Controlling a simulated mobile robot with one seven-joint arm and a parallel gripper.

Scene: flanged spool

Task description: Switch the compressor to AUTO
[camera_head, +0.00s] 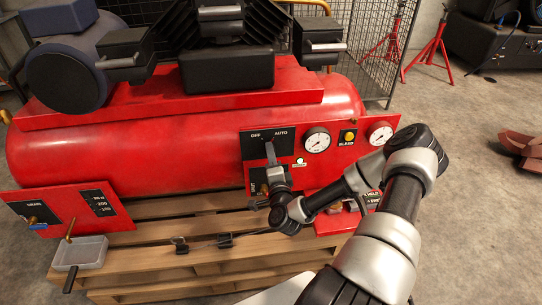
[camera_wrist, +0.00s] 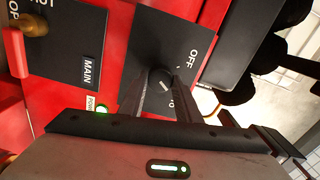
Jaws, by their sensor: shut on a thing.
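The red compressor (camera_head: 180,150) lies on a wooden pallet. The black OFF/AUTO switch panel (camera_head: 252,148) is on its front; it also shows in the wrist view (camera_wrist: 150,40). The round dark switch knob (camera_wrist: 160,77) is on this panel, with a short pale mark on its face. My gripper (camera_head: 270,158) is at the panel, its two fingers (camera_wrist: 164,92) closed on the sides of the knob. The fingers partly hide the AUTO label, while OFF is readable. I cannot tell for sure which label the mark points to.
Right of the switch are a gauge (camera_head: 317,140), a yellow BLEED button (camera_head: 348,137) and a second gauge (camera_head: 380,134). A MAIN panel (camera_wrist: 72,45) with a lit green lamp (camera_wrist: 101,109) is nearby. A grey drain tray (camera_head: 82,252) sits at lower left.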

